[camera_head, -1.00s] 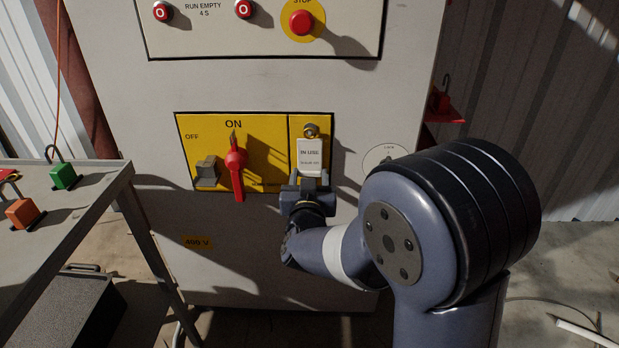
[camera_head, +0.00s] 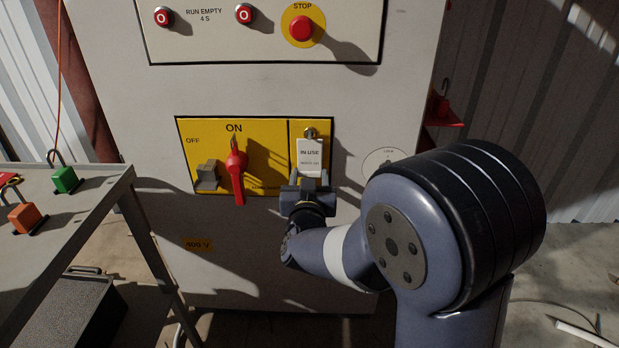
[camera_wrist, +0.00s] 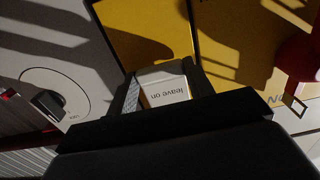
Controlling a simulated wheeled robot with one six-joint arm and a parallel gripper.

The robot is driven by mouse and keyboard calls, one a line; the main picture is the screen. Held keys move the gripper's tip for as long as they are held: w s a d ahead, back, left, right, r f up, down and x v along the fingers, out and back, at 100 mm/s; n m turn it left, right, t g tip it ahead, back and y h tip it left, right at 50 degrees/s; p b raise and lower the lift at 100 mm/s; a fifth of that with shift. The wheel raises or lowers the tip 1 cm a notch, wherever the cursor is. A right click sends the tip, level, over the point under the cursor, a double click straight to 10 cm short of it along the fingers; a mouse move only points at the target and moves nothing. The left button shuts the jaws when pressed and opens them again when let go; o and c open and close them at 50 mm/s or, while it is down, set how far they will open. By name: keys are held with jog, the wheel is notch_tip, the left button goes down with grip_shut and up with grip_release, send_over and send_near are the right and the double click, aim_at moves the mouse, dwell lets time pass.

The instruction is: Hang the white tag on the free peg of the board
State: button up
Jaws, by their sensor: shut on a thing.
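The white tag (camera_head: 310,157), printed "IN USE", is upright in front of the right part of the yellow board (camera_head: 262,180). A shiny metal peg (camera_head: 310,134) shows just above the tag's top edge. I cannot tell whether the peg passes through the tag's hole. My gripper (camera_head: 307,179) is shut on the lower part of the tag. In the wrist view the tag (camera_wrist: 165,90) sits between the two fingers, with "leave on" readable, and the peg is not visible there.
A red rotary handle (camera_head: 237,175) and a grey block (camera_head: 207,173) are on the board's left part. A round plate (camera_head: 384,163) is to the right. A red stop button (camera_head: 301,28) is above. A table (camera_head: 100,200) with green and orange padlocks stands left.

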jog(key=shift+s+r, duration=0.25)
jog(key=shift+s, duration=1.05)
jog(key=shift+s+a, duration=0.1)
jog(key=shift+s, duration=1.55)
jog(key=shift+s, duration=0.1)
